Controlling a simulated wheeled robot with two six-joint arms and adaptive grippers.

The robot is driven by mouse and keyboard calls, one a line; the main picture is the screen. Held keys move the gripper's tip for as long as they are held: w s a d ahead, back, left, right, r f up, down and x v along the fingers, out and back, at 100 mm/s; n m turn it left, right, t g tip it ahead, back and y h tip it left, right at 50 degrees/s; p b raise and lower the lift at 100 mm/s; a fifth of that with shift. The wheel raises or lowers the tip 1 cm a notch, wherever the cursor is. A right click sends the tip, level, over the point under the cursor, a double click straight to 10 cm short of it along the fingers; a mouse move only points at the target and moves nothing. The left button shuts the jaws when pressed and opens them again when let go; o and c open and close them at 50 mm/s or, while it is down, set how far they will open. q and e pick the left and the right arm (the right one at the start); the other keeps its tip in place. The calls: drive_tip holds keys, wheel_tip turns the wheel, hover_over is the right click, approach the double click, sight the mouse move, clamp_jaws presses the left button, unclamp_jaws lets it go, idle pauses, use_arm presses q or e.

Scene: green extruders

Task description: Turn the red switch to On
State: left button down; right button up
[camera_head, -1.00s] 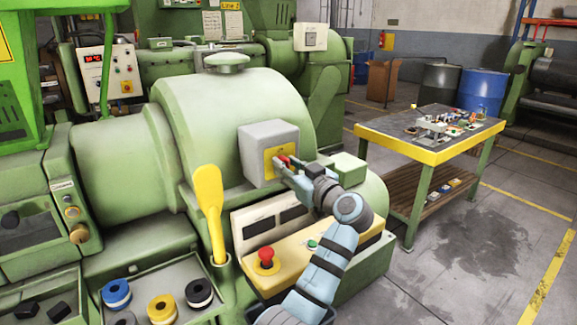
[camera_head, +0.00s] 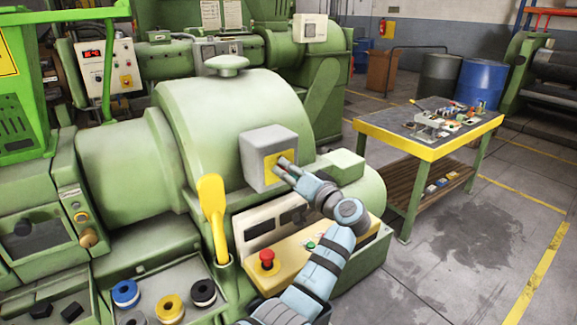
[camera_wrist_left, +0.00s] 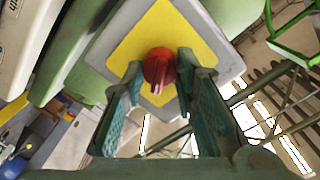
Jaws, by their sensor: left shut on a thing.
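A grey switch box (camera_head: 262,142) with a yellow plate (camera_head: 272,162) sits on the green machine housing. It also shows in the wrist view, where the round red switch (camera_wrist_left: 158,66) stands out from the yellow plate (camera_wrist_left: 148,36). A ridge with a pale mark runs along the knob's lower part. My left gripper (camera_head: 284,167) reaches the plate from the right front. In the wrist view its two fingers (camera_wrist_left: 160,76) stand on either side of the red switch, shut on it. In the head view the fingers hide the switch. My right gripper is out of view.
Below the box is a yellow-topped panel with a red button (camera_head: 267,259) and a green button (camera_head: 310,245). A yellow lever (camera_head: 213,216) stands to the left. Tape rolls (camera_head: 125,292) lie in a tray. A yellow-edged table (camera_head: 398,146) stands at the right, with open floor around it.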

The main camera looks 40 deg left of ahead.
use_arm(q)
drive_tip(key=m+p, duration=0.2)
drive_tip(key=m, duration=0.2)
drive_tip(key=shift+p, duration=0.35)
drive_tip(key=shift+m+p, duration=0.65)
drive_tip(key=shift+m, duration=0.45)
drive_tip(key=shift+f, duration=0.1)
drive_tip(key=c, duration=1.3)
unclamp_jaws()
drive_tip(key=v, duration=0.7)
drive_tip(key=shift+d, duration=0.3)
drive_tip(key=shift+a, duration=0.15)
